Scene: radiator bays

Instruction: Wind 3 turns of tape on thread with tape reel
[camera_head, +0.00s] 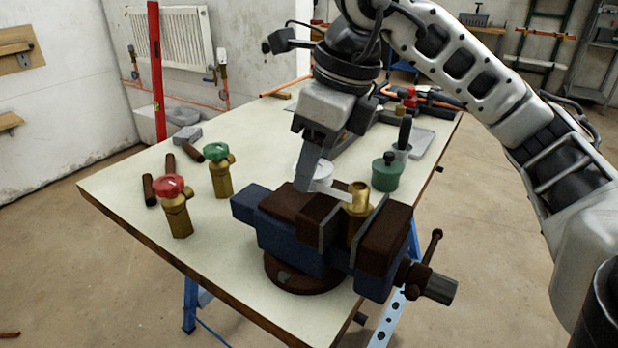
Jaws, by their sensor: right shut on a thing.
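A brass fitting (358,199) stands upright in the jaws of a blue and brown vise (285,235) on the workbench; its lower part is hidden by the jaws. My right gripper (311,178) reaches down from above, just left of the fitting, and is shut on the white tape reel (322,171). The reel is partly hidden behind the fingers. A pale strip of tape (338,194) seems to run from the reel to the fitting's top. I cannot count turns on the thread. My left gripper is out of view.
A red-handled valve (174,207) and a green-handled valve (219,170) stand on the workbench (120,190) at left, near short brown pipes (149,190). A green pot (386,174) stands behind the vise. The vise handle (430,255) juts out at right.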

